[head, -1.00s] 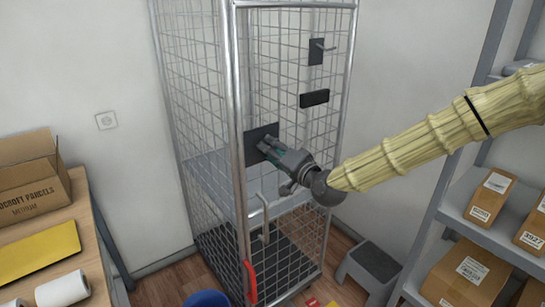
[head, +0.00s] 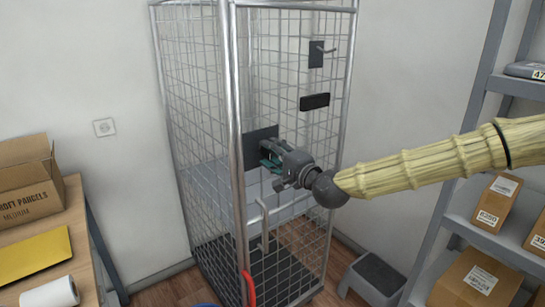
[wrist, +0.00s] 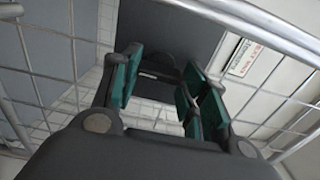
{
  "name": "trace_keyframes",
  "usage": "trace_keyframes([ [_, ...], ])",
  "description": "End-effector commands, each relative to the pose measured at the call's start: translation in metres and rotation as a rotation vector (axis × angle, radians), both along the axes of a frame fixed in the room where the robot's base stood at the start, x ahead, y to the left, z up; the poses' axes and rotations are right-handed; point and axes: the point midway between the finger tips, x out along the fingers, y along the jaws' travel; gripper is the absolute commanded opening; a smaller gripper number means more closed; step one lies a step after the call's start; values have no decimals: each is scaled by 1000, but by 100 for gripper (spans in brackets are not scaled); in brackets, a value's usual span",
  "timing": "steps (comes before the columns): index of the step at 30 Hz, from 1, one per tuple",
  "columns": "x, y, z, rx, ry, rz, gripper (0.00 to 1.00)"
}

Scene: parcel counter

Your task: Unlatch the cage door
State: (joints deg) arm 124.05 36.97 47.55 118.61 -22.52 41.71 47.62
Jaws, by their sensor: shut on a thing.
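The roll cage (head: 233,120) stands upright against the wall, and its mesh door (head: 290,75) faces me. A dark latch plate (head: 256,140) sits on the door near its left post; it also shows in the wrist view (wrist: 170,28). My gripper (head: 268,155) is at this plate, with its green-padded fingers close to the mesh. In the wrist view, the fingers (wrist: 157,88) stand on either side of a small dark part in front of the plate. They are shut on this latch part, which is mostly hidden. The door looks closed.
Higher on the door are a dark plate with a lever (head: 317,52) and a black block (head: 314,102). A bent metal rod (head: 263,218) and red handle (head: 249,288) are lower. A step stool (head: 375,278) and parcel shelf (head: 470,235) stand right, a table (head: 88,255) left.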

Motion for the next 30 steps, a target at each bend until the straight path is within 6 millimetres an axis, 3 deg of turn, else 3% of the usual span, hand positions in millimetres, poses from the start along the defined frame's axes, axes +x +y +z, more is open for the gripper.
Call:
trace_keyframes([
  [12, 1, -1, 0, 6, 4, -2, 20],
  [13, 1, -1, 0, 6, 4, -2, 49],
  [16, 0, -1, 0, 5, 4, -1, 66],
  [30, -7, -6, 0, 5, 3, -1, 66],
])
